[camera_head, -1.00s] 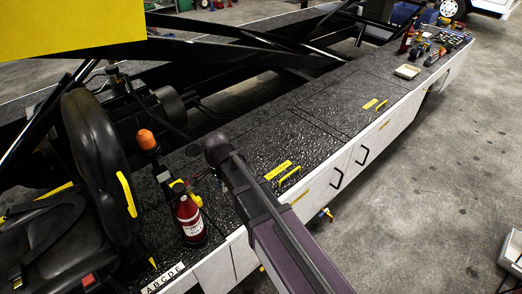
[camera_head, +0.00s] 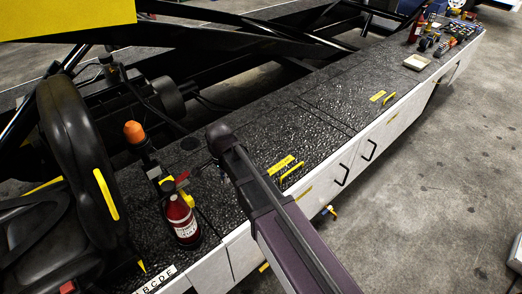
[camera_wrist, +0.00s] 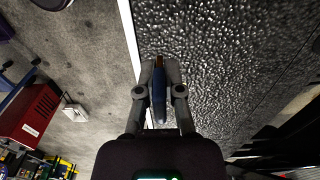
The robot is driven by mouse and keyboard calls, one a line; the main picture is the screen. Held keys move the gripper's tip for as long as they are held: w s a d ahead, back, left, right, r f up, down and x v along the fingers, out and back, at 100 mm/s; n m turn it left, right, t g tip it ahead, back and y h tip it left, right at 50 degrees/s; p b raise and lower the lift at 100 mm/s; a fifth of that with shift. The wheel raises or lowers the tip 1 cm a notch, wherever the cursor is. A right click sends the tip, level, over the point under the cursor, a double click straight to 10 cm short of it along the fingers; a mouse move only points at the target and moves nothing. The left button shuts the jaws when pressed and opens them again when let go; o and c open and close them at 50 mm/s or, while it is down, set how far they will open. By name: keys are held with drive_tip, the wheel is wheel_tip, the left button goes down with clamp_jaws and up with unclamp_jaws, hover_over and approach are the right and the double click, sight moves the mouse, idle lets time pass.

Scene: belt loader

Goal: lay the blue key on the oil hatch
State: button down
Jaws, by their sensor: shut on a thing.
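My gripper (camera_wrist: 159,88) is shut on the blue key (camera_wrist: 159,95) in the wrist view. The key is a slim blue piece with an orange-brown end, held above black textured deck. In the head view my arm hides most of the gripper; a small bluish bit shows left of the arm. Two deck hatches with yellow labels and handles show in the head view: a nearer hatch (camera_head: 262,142) and a farther hatch (camera_head: 345,90). The labels are too small to read, so I cannot tell which is the oil hatch.
A red fire extinguisher (camera_head: 182,218) and an orange-topped beacon (camera_head: 134,132) stand by the black seat (camera_head: 80,150). A pale box (camera_head: 417,62) and several tools (camera_head: 455,38) lie at the deck's far end.

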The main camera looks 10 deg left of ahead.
drive_tip(key=b, duration=1.4)
hover_over(231, 212)
wheel_tip(231, 212, down, 15)
drive_tip(key=shift+d+f, duration=0.1)
drive_tip(key=shift+f, duration=0.05)
drive_tip(key=shift+w, duration=0.1)
drive_tip(key=w+a, duration=0.2)
drive_tip(key=w, duration=0.2)
drive_tip(key=w+a+f+b, duration=0.1)
drive_tip(key=w+a, duration=0.1)
drive_tip(key=w, duration=0.3)
drive_tip(key=w+a, duration=0.2)
drive_tip(key=w, duration=0.2)
drive_tip(key=shift+w+f+b, duration=0.15)
drive_tip(key=shift+b, duration=0.15)
drive_tip(key=shift+w+a, duration=0.25)
drive_tip(key=shift+w, duration=0.3)
wheel_tip(231, 212, down, 4)
drive_tip(key=b, duration=0.3)
drive_tip(key=shift+b, duration=0.35)
drive_tip(key=c, duration=0.8)
unclamp_jaws()
